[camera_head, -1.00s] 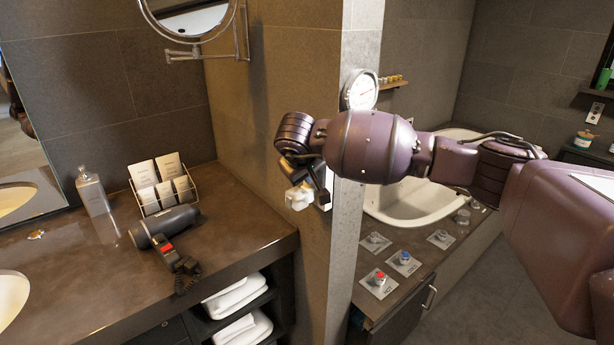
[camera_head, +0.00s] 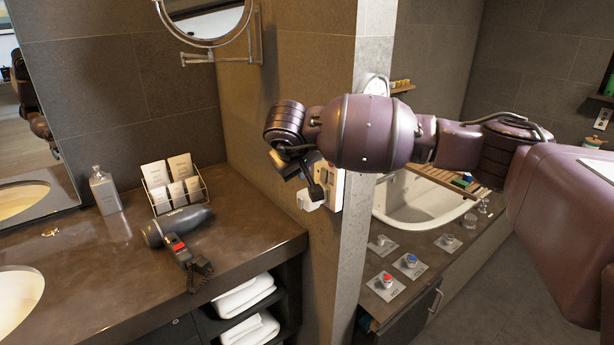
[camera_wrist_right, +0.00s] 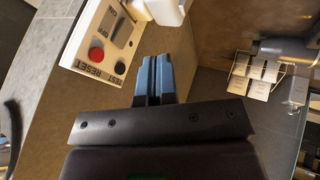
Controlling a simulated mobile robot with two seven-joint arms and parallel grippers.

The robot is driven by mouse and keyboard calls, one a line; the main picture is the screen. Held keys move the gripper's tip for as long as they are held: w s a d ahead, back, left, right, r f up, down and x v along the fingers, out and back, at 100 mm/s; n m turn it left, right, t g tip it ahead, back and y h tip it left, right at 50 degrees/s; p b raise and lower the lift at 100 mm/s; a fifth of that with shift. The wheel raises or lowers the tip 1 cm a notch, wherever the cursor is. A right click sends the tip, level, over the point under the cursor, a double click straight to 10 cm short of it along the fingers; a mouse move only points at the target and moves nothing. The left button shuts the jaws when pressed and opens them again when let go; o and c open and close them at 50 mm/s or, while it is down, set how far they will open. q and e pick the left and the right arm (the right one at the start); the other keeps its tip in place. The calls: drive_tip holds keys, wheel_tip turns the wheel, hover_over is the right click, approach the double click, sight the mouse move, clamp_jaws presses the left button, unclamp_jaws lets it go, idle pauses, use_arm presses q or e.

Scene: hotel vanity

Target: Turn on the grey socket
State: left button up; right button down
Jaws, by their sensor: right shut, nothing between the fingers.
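The socket plate (camera_head: 334,184) is on the side of the tiled wall, partly hidden by my right gripper in the head view. In the right wrist view the pale plate (camera_wrist_right: 120,35) shows a red round button (camera_wrist_right: 96,54), a black button (camera_wrist_right: 120,68), TEST and RESET lettering, and a switch area marked ON. A white plug (camera_head: 311,198) sits at the plate and also shows at the top of the wrist view (camera_wrist_right: 168,10). My right gripper (camera_head: 316,188) is shut and empty, its blue fingertips (camera_wrist_right: 154,62) just off the plate. Contact is not visible. My left gripper is out of view.
The wall corner (camera_head: 352,255) is close to my arm.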

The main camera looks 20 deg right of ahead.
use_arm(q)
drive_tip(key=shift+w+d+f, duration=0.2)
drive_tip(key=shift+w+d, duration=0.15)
use_arm(e)
drive_tip(key=v, duration=0.6)
drive_tip(key=shift+s+d+r, duration=0.2)
drive_tip(key=shift+r, duration=0.1)
use_arm(q)
drive_tip(key=shift+b, duration=0.3)
